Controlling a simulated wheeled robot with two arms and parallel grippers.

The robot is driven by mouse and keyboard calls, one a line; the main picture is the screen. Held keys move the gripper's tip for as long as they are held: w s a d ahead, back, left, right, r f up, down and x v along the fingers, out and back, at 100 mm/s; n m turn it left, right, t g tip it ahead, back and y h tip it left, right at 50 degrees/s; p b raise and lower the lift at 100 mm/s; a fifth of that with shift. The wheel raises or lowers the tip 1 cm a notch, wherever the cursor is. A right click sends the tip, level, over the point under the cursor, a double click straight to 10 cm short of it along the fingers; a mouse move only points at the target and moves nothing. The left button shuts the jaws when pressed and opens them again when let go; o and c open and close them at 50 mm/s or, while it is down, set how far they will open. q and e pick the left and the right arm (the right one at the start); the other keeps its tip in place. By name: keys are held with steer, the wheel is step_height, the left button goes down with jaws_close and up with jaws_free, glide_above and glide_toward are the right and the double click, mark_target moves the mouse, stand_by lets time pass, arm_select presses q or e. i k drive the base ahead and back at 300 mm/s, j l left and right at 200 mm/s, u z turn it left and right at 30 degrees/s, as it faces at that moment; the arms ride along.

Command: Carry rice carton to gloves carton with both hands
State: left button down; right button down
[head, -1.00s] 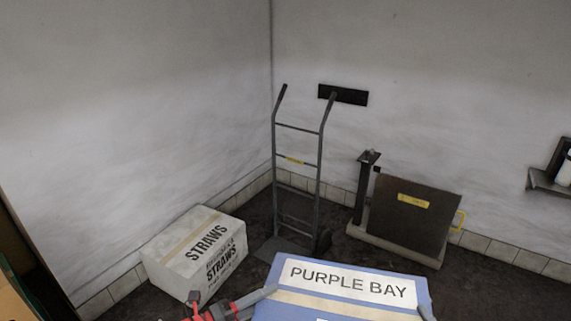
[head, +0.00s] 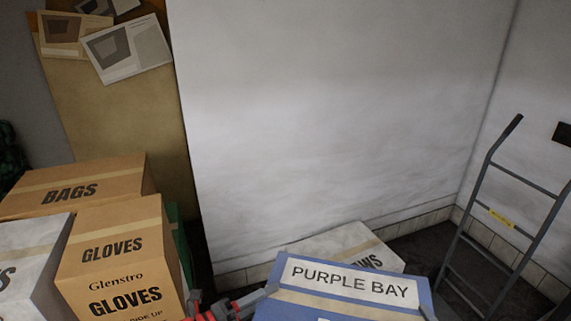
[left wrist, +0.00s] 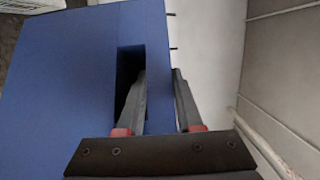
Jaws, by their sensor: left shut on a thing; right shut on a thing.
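The blue carton (head: 345,303) labelled PURPLE BAY, which I take as the rice carton, is at the bottom of the head view, its lower part cut off. My left gripper (head: 262,296) is at its left side. In the left wrist view the left gripper (left wrist: 158,78) is shut on the carton's wall (left wrist: 75,85), one finger in the handle slot, the other outside. Only a bit of my right gripper (head: 427,314) shows, at the carton's right side, shut on it. The brown gloves carton (head: 112,244) stands at the lower left, apart from the blue carton.
A bags carton (head: 110,174) is behind the gloves carton, and a white carton (head: 30,250) is left of it. The straws carton (head: 325,240) lies beyond the blue carton by the wall. A hand truck (head: 490,225) stands at right; dark floor shows between.

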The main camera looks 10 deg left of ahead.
mark_target(142, 231)
steer(key=i+l+u, duration=0.1)
steer(key=i+u, duration=0.15)
steer(key=u, duration=0.15)
steer(key=i+l+u, duration=0.2)
steer(key=u, duration=0.15)
steer(key=i+l+u, duration=0.25)
steer(key=u, duration=0.15)
